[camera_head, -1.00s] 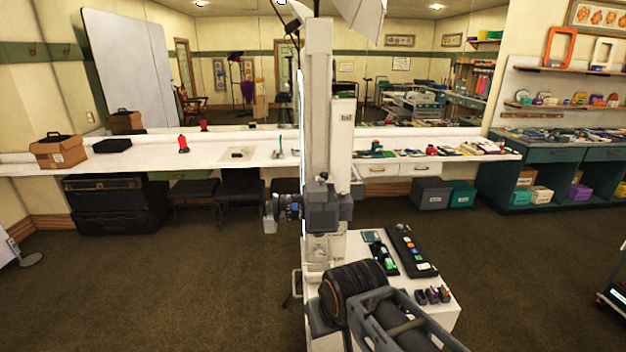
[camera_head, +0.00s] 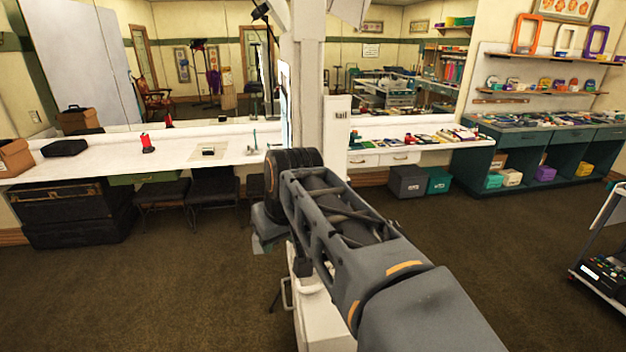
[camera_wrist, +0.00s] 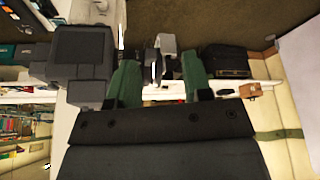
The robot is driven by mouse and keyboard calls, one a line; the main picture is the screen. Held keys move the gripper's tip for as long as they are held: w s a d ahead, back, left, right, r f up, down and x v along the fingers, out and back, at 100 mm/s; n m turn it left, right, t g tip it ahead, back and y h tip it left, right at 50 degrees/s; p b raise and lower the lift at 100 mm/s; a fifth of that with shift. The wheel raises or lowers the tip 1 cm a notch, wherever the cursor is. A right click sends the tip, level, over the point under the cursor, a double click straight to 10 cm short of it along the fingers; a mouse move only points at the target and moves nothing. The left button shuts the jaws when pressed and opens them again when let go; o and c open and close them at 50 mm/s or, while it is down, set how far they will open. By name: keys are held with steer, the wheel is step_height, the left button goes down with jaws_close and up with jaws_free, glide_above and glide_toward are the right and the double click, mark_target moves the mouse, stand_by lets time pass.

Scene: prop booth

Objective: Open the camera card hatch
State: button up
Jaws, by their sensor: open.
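The dark grey boxy camera housing (camera_wrist: 82,52) is at the upper left of the wrist view, which is upside down. A smaller grey block adjoins it. I cannot make out the card hatch on it. My gripper (camera_wrist: 158,62) is open, its two green fingers apart, beside the housing. Pale and dark shapes show between the fingers; I cannot tell whether they are near or far.
A long white counter (camera_head: 110,155) runs along the mirror wall, with black chairs (camera_head: 160,195) and black trunks (camera_head: 70,215) below. A teal cabinet (camera_head: 475,160) stands right. A dark cart (camera_head: 600,275) is at the right edge. The brown floor (camera_head: 150,295) is clear at the left.

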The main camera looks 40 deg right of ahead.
steer(key=w+d+r, duration=0.1)
steer(key=d+r, duration=1.3)
steer(key=r, duration=0.2)
steer(key=x, duration=1.3)
steer(key=shift+w+d+f+p, duration=0.15)
steer(key=shift+d+p, duration=0.05)
steer(key=shift+p, duration=0.1)
jaws_close()
